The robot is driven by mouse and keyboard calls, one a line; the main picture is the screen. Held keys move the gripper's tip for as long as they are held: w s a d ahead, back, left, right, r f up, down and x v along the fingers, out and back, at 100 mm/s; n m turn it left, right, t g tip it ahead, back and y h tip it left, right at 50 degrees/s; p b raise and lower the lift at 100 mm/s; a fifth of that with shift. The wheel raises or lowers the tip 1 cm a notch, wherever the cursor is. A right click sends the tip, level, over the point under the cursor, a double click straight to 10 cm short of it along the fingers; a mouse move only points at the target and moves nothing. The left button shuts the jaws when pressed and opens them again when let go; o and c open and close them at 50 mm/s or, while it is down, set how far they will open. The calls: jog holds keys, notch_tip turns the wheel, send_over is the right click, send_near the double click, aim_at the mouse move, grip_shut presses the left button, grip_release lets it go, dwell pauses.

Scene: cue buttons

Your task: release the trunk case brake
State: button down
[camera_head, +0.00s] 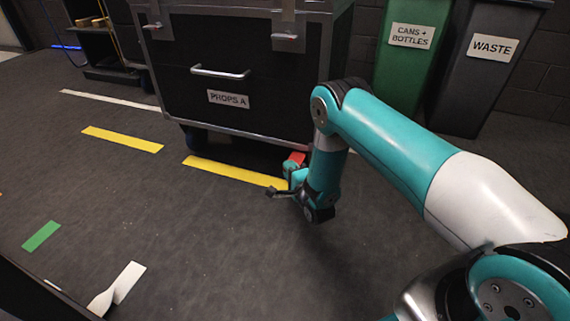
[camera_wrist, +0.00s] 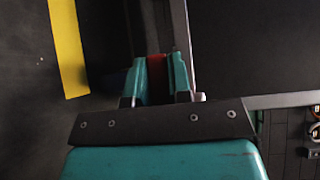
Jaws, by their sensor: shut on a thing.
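The black trunk case (camera_head: 220,75) with metal edges and a "PROPS A" label stands on wheels at the top middle of the head view. A small red brake lever (camera_head: 297,157) shows low at its right front corner. My gripper (camera_head: 293,172) is down by that corner, close to the floor. In the wrist view, my gripper's two teal fingers (camera_wrist: 159,80) are shut on the red brake lever (camera_wrist: 157,68), one on each side. The fingers hide most of the lever, and I cannot tell its tilt.
A green "CANS + BOTTLES" bin (camera_head: 405,70) and a grey "WASTE" bin (camera_head: 485,75) stand right of the case. Yellow tape (camera_head: 122,139) and a green tape piece (camera_head: 41,236) lie on the floor.

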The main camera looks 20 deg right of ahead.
jog(key=shift+d+r+m+p, duration=0.2)
jog(key=shift+r+m+p, duration=0.1)
jog(key=shift+r+p, duration=0.7)
jog(key=shift+f, duration=0.1)
jog(key=c, duration=1)
grip_release()
jog(key=shift+d, duration=0.1)
jog(key=shift+c, duration=0.2)
